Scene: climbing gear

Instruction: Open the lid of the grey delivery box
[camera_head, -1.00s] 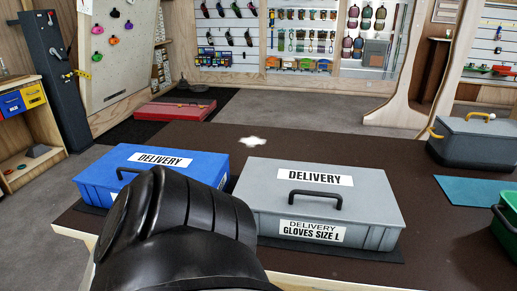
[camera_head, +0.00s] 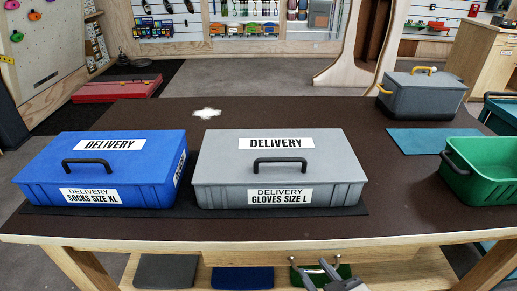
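The grey delivery box (camera_head: 215,180) stands on the dark table mat, its lid (camera_head: 225,155) shut. The lid has a black handle (camera_head: 280,163) near its front edge and a "DELIVERY" label. The front reads "GLOVES SIZE L". My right gripper (camera_head: 308,262) shows at the bottom edge, below and in front of the table edge, apart from the box. Its fingertips are spread with a gap between them, and it looks empty. My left gripper is out of view.
A closed blue delivery box (camera_head: 45,160) stands close to the left of the grey one. To the right are a teal mat (camera_head: 435,141), a grey cooler (camera_head: 425,98) and an open green crate (camera_head: 480,170). The table (camera_head: 300,112) is mostly clear behind the boxes.

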